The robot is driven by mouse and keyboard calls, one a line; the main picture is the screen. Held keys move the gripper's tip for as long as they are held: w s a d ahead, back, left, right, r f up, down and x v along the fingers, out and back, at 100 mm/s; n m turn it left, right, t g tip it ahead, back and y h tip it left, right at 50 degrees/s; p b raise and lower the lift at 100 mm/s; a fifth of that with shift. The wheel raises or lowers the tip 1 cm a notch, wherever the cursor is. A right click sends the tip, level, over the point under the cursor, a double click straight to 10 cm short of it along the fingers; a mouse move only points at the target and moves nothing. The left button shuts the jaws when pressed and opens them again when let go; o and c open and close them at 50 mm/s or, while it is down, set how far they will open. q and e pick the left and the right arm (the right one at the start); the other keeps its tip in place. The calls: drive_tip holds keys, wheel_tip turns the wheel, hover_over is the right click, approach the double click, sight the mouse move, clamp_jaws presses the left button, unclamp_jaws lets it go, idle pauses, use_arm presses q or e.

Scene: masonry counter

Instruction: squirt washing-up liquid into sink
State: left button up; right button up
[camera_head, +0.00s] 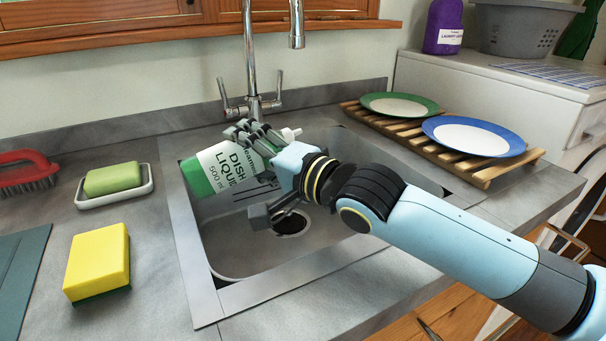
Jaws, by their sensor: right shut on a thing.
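The washing-up liquid bottle (221,168) is white and green with a "DISH LIQUID" label. It is tilted far over on its side above the left part of the sink. My right gripper (258,172) is shut on it, and the fingers cover part of the bottle. A white cap or nozzle shows behind the gripper, toward the right. The metal sink (226,245) is set in the grey counter, with a dark round drain in its floor below the gripper. I cannot see any liquid coming out. My left gripper is not in view.
A chrome tap (250,80) rises behind the sink. A yellow sponge (98,262), a green soap (112,178) in a white dish and a red brush (25,172) lie on the left. Two plates sit on a wooden rack (487,172) at right.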

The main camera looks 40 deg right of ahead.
drive_tip(key=shift+m+t+p, duration=0.4)
drive_tip(key=shift+m+p, duration=0.5)
drive_tip(key=shift+p, duration=0.65)
idle(3.8)
